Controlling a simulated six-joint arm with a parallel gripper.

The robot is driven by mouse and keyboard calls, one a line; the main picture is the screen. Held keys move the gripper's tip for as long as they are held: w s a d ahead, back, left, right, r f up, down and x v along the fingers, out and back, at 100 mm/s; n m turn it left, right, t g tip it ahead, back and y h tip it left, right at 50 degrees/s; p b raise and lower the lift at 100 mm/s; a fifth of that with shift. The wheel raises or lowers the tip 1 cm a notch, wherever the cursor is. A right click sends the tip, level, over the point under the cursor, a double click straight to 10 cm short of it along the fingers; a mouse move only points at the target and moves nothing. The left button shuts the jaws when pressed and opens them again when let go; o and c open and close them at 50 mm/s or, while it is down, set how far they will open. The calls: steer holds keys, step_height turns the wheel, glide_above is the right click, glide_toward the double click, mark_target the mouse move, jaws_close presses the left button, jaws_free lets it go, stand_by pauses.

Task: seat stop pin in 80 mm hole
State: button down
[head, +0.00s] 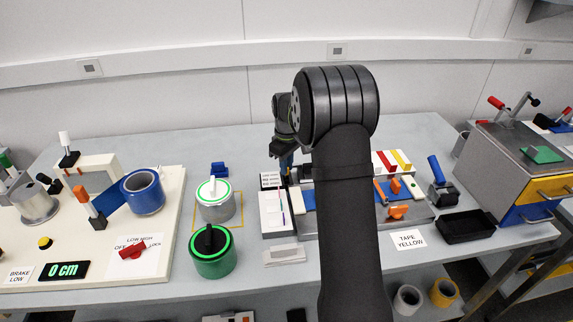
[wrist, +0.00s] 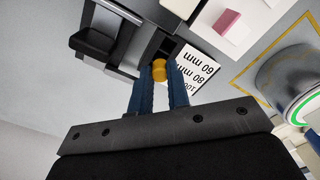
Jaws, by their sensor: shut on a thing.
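My gripper (wrist: 162,78) is shut on a yellow-orange stop pin (wrist: 159,70), held between its two blue fingertips. In the head view my gripper (head: 287,166) points down at the hole labels, and the pin cannot be made out there. A white label card (wrist: 193,68) reads 60 mm, 80 mm and 100 mm; it lies right beside the pin in the wrist view and also shows in the head view (head: 270,180). Dark block parts adjoin the card. The pin overlaps them in the picture, and I cannot tell whether it touches or has entered a hole. The 80 mm hole is not clearly visible.
A white-lidded can (head: 215,203) and a green can (head: 212,262) stand left of the fixture. A blue tape roll (head: 143,192) is further left. A black tray (head: 466,227) lies at the right. My arm hides part of the middle bench.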

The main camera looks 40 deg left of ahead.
steer(key=c, duration=1.4)
jaws_free()
steer(key=shift+o, duration=0.2)
step_height(320, 180, up, 12)
steer(key=shift+r, duration=0.15)
step_height(320, 180, down, 12)
steer(key=shift+r, duration=1.75)
